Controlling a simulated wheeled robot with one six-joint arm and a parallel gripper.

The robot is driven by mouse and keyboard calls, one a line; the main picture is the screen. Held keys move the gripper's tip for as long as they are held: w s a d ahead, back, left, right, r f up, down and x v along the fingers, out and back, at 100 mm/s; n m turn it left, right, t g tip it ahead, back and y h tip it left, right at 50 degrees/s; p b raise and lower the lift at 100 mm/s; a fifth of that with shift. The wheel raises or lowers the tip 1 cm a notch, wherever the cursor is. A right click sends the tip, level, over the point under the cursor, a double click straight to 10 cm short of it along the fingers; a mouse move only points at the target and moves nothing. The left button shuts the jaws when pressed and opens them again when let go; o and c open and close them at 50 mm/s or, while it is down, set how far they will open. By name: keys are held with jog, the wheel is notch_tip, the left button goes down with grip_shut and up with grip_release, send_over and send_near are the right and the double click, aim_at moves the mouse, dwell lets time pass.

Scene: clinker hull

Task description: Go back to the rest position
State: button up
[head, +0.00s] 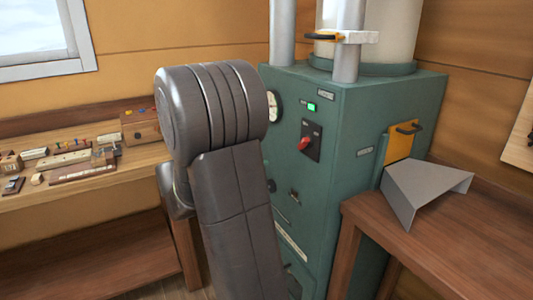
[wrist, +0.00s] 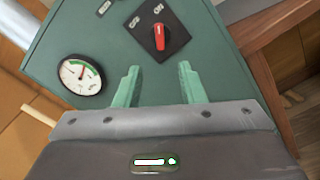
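My gripper (wrist: 159,70) shows in the wrist view with its two pale green fingers apart and nothing between them. It faces the front of a green machine cabinet (wrist: 110,40). A red rotary switch (wrist: 158,38) on a black plate lies just beyond the fingertips, and I see no contact. In the head view my raised arm (head: 225,150) stands before the cabinet (head: 340,120) and hides the gripper. The red switch (head: 305,143) shows to the right of the arm, below a lit green lamp (head: 311,107).
A round gauge (wrist: 80,74) sits beside the switch. A workbench (head: 150,155) with small tools and blocks is at left. At right, a wooden table (head: 450,240) holds a bent grey sheet-metal piece (head: 425,185), by a yellow hatch (head: 400,145) on the cabinet.

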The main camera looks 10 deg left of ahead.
aim_at(300, 144)
jog(key=shift+s+a, duration=0.15)
jog(key=shift+a, duration=0.05)
jog(key=shift+d, duration=0.1)
jog(key=x, duration=1.3)
jog(key=shift+w+d, duration=0.2)
jog(key=shift+w, duration=0.05)
